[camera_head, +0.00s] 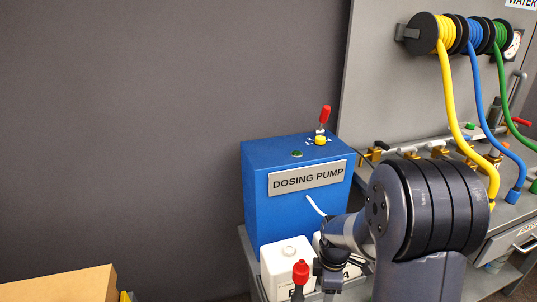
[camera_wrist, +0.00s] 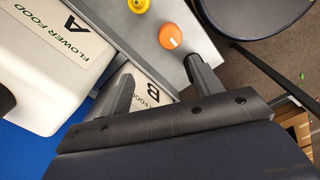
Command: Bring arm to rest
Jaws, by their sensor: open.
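My gripper (camera_wrist: 160,68) is open in the wrist view, with its two dark fingers apart and nothing held between them. A grey surface edge and part of a white container B (camera_wrist: 143,84) show beyond the fingers. In the head view my dark arm reaches from the lower right toward the front of the blue dosing pump (camera_head: 262,212). The gripper end is partly hidden there among the white containers and my own arm links.
White flower food container A (camera_wrist: 55,70) is close on the left. An orange knob (camera_wrist: 170,37) and a yellow knob (camera_wrist: 138,7) are near the fingers. Hose reels (camera_head: 425,33) hang at upper right. A cardboard box (camera_head: 70,285) stands lower left.

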